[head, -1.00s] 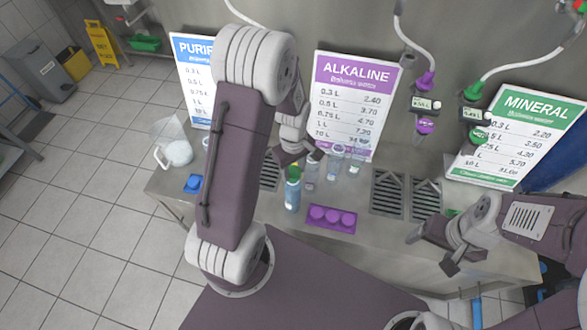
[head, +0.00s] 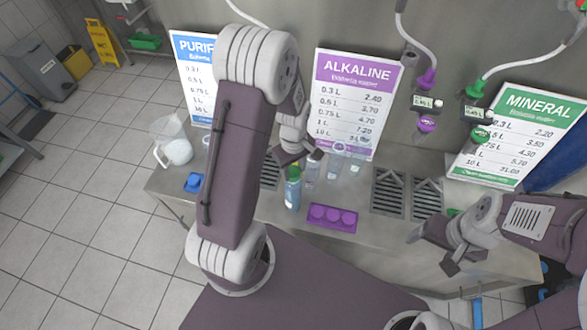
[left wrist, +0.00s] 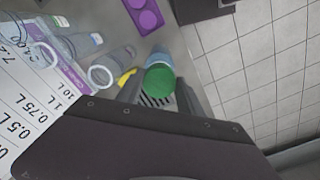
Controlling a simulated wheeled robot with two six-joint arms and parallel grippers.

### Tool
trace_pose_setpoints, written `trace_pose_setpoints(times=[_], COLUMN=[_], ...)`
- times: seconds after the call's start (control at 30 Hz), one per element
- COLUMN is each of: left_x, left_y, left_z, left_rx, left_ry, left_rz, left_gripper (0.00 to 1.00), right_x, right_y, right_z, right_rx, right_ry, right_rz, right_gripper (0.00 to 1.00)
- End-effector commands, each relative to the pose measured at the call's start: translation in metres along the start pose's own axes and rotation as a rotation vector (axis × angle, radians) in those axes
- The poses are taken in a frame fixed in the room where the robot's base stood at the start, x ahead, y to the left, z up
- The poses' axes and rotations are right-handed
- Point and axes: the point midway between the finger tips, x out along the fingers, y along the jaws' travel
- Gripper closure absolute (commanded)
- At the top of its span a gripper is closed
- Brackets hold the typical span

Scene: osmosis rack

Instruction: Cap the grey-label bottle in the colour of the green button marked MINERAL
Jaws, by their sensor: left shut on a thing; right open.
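I cannot tell whether the cap is seated on the bottle; the bottle's label is not readable. Clear bottles (head: 311,172) stand close to the right of it. The round green MINERAL button (head: 480,135) is on the wall. My right gripper (head: 434,252) is open and empty over the right of the counter.
A purple cap tray (head: 332,217) lies in front of the bottles. Blue caps (head: 193,182) and a clear jug (head: 173,148) are at left. Drain grates (head: 387,194) lie at right. Price boards, such as the ALKALINE one (head: 352,90), stand behind.

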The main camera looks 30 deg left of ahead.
Motion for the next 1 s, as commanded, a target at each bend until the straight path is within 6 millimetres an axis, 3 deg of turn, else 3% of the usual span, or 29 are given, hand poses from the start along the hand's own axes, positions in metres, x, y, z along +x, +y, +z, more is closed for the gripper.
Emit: trace_pose_setpoints(times=[1.0], left_x=[0.0068], left_y=[-0.0003], left_z=[0.0002], left_rx=[0.000], left_ry=[-0.001], left_rz=[-0.001], left_gripper=[0.95], right_x=[0.0043], right_y=[0.0001], right_z=[0.0004], right_rx=[0.000], right_ry=[0.000], right_rz=[0.000], right_gripper=[0.24])
